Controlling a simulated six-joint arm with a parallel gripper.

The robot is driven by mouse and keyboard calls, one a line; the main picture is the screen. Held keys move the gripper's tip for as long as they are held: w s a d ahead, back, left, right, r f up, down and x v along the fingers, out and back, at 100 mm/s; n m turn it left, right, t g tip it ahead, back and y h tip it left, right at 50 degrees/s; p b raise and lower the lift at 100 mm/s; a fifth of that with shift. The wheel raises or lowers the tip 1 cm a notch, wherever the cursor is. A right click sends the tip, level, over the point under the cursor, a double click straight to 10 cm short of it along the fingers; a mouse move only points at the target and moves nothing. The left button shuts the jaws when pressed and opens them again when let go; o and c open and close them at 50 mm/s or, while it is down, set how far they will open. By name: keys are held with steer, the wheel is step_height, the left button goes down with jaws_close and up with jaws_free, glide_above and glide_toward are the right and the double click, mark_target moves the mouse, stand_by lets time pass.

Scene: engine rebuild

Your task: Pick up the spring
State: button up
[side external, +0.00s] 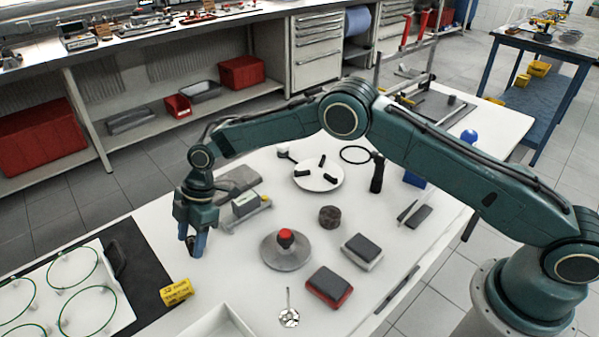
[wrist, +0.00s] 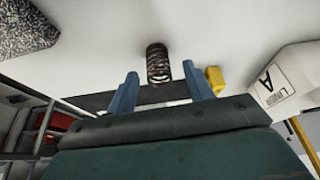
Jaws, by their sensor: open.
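The spring (wrist: 158,62) is a dark coil standing out against the white table in the wrist view. It lies between and just beyond the two blue fingers of my gripper (wrist: 159,74), with gaps on both sides. My gripper is open and holds nothing. In the side external view my gripper (side external: 196,244) points down low over the left part of the white table. The spring cannot be clearly made out there, as the fingers cover that spot.
A yellow labelled block (side external: 176,292) lies in front of my gripper, beside a black mat (side external: 140,262). A grey disc with a red-topped part (side external: 286,257) stands to the right. A white labelled box (wrist: 288,80) is close on the right in the wrist view.

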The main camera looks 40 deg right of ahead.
steer(key=shift+a+f, duration=0.25)
steer(key=shift+f, duration=0.3)
steer(key=c, duration=1.1)
